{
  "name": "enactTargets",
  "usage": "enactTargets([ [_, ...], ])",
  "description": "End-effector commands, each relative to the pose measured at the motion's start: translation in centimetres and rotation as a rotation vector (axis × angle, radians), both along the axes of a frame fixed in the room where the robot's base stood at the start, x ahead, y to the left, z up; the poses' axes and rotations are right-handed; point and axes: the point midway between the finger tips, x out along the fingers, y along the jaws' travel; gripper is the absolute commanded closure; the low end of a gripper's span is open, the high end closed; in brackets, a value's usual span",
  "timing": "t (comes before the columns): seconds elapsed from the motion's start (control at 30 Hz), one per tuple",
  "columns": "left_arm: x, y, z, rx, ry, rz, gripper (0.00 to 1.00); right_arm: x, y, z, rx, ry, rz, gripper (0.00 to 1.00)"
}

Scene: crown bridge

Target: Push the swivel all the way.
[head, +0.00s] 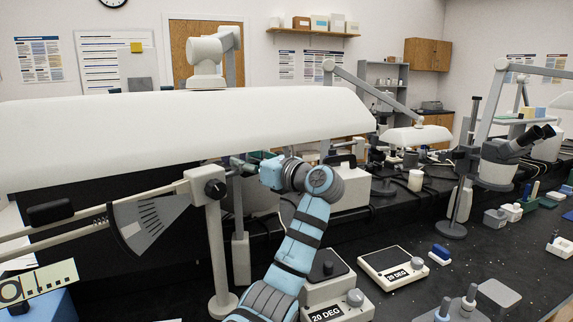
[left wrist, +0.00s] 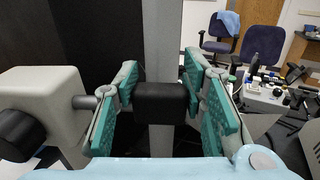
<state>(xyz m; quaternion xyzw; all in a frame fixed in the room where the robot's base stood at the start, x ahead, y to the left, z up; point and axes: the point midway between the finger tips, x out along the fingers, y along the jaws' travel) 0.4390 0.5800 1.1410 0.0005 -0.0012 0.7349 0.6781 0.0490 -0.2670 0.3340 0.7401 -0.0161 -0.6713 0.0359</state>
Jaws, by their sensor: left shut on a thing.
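In the head view my left gripper (head: 250,163) is at a grey upright bar (head: 239,225), just right of a pale pivot housing with a black knob (head: 215,188). In the left wrist view its two green finger pads (left wrist: 161,112) are on either side of a black block (left wrist: 161,100) in front of the grey bar (left wrist: 162,40); the gripper is shut on this block. The pale housing also shows at the left of the wrist view (left wrist: 45,105). A grey fan-shaped scale (head: 143,224) hangs on the pale arms left of the housing. My right gripper is out of view.
A large white lamp hood (head: 180,130) hangs above the gripper. The pale post (head: 217,260) stands on the black bench. A microscope (head: 500,160) stands at the right.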

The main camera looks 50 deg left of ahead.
Motion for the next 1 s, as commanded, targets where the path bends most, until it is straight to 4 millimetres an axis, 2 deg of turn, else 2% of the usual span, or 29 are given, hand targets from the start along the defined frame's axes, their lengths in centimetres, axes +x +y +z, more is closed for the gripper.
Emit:
enactTargets([
  [0.27, -0.5, 0.5, -0.1, -0.003, 0.001, 0.018, 0.9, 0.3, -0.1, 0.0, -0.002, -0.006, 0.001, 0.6],
  [0.3, -0.5, 0.4, -0.1, -0.003, 0.001, 0.018, 0.61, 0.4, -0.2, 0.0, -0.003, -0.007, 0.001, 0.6],
  [0.43, -0.4, 0.3, -0.1, -0.003, 0.001, 0.015, 0.42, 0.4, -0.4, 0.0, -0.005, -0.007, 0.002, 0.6],
  [0.77, -0.1, -0.1, -0.1, -0.003, 0.0, 0.01, 0.42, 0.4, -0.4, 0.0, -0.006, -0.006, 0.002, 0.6],
  [0.87, 0.1, -1.5, -0.1, -0.004, -0.001, 0.008, 0.42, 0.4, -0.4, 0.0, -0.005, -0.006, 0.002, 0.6],
  [1.0, 0.4, -5.2, -0.2, -0.006, -0.001, 0.006, 0.42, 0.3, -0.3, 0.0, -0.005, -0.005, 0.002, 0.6],
])
